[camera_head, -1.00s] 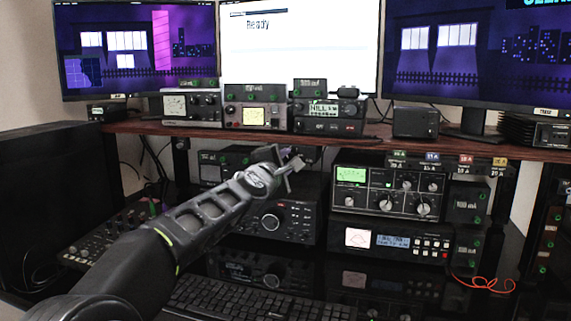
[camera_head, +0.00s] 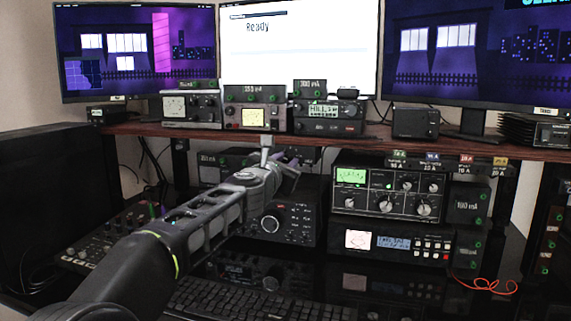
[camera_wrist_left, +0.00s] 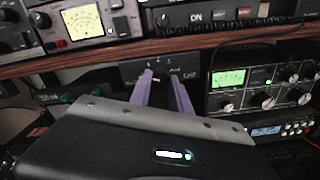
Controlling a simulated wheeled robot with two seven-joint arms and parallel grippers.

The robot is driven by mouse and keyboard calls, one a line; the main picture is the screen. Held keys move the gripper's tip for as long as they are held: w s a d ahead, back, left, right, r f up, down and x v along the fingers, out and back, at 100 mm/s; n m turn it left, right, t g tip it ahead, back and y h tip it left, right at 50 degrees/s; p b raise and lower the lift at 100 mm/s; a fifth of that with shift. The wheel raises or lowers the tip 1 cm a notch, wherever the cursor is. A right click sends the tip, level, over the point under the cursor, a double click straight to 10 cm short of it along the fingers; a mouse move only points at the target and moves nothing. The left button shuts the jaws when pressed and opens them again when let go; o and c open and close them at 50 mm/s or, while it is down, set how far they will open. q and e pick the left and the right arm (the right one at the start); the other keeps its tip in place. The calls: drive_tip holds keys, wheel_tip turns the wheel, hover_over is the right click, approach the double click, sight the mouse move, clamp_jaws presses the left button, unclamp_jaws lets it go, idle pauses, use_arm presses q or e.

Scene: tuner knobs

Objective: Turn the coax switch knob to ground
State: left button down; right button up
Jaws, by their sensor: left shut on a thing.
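The coax switch is a dark box (camera_wrist_left: 131,68) with small white markings, mounted just under the wooden shelf. It shows in the left wrist view beyond my fingers. In the head view it is mostly hidden behind my left gripper (camera_head: 283,163). In the left wrist view the two purple-grey fingers of my left gripper (camera_wrist_left: 161,78) reach up to the box's front and are shut on its knob. The knob itself is mostly hidden between the fingers, so I cannot read its pointer. My right gripper is not in view.
The wooden shelf (camera_head: 480,147) runs just above my left gripper, with several radios and meters on it. A tuner with a green meter (camera_head: 388,186) stands to the right. A radio with a large dial (camera_head: 272,224) is below. A keyboard (camera_head: 230,300) lies in front.

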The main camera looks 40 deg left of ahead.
use_arm(q)
drive_tip(key=shift+f+n, duration=0.1)
drive_tip(key=shift+n, duration=1.1)
drive_tip(key=c, duration=1.2)
unclamp_jaws()
drive_tip(key=v, duration=0.7)
drive_tip(key=shift+s+d+b, duration=0.15)
drive_tip(key=shift+s+b, duration=0.2)
drive_tip(key=shift+s, duration=0.05)
